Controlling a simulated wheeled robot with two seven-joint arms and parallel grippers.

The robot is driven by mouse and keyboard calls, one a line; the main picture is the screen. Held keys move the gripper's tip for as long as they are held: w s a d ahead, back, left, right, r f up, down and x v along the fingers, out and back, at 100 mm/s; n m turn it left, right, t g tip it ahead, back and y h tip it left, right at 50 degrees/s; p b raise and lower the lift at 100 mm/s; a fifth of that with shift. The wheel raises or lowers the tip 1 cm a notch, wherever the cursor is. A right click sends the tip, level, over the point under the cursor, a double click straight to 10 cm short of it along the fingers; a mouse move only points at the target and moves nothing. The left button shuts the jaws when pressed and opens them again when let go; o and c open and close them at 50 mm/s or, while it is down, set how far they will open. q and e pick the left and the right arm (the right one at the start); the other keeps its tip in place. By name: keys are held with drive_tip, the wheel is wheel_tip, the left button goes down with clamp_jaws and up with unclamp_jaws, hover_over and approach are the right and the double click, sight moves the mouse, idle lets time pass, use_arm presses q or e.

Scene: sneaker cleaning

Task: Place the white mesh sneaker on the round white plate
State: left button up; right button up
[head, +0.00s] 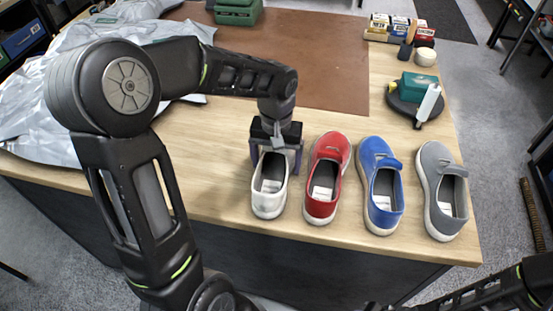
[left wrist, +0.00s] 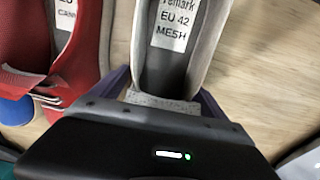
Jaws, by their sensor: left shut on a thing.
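The white mesh sneaker (head: 268,209) stands on the wooden table at the left end of a row of shoes. My left gripper (head: 276,160) comes down over its far end and is shut on it, one purple finger on each side. In the left wrist view the sneaker (left wrist: 183,72) sits between the fingers (left wrist: 165,97), and its insole label reads "EU 42 MESH". I cannot make out a round white plate in either view. My right arm shows only in part at the lower right; its gripper is not visible.
A red shoe (head: 323,205) stands close to the right of the white one, then a blue shoe (head: 384,213) and a grey shoe (head: 446,228). Behind are a brown mat (head: 330,65), a dark round tray (head: 402,106) bearing items, and small boxes. Crumpled grey sheeting covers the left side.

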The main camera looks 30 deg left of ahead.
use_arm(q)
drive_tip(key=shift+f, duration=0.15)
drive_tip(key=o, duration=1.6)
wheel_tip(320, 180, up, 12)
drive_tip(key=shift+r+b, duration=0.25)
drive_tip(key=shift+b, duration=0.2)
